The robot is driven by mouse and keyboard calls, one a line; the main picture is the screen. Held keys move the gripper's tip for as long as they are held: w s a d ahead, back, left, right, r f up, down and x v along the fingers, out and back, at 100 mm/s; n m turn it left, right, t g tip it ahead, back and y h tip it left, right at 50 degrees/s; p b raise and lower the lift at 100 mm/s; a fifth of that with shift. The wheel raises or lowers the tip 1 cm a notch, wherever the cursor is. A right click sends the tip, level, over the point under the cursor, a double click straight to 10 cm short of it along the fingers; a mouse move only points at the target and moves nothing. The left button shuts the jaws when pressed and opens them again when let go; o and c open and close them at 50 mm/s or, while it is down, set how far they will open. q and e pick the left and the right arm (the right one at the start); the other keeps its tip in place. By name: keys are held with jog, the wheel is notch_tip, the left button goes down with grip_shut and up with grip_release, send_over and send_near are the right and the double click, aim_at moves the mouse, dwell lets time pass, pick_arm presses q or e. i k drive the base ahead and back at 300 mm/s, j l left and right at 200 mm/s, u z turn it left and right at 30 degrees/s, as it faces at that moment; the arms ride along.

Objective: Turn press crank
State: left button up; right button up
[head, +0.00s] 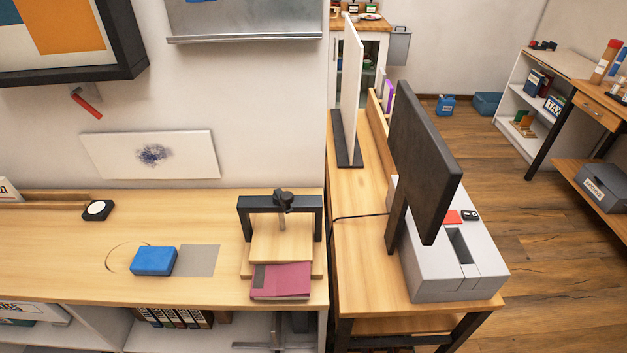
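The press stands near the right end of the wooden counter in the head view. It has a black frame (281,203) with a black crank knob (284,197) on top and a grey screw going down. A wooden pressing plate (281,238) sits under the screw. A maroon booklet (281,281) lies at the front of the press base; how far it reaches under the plate is hidden. Neither of my grippers shows in this view.
A blue block (153,261) and a grey square (199,261) lie left of the press. A black monitor (424,160) and a grey box (450,275) stand on the desk to the right. The counter (55,260) is mostly clear on the left.

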aim_at(283, 197)
jog(key=i+l, duration=0.1)
jog(key=l, duration=0.5)
jog(key=i+l, duration=0.1)
jog(key=l, duration=0.5)
jog(key=i+l, duration=0.1)
jog(key=l, duration=0.5)
jog(key=i+u, duration=0.05)
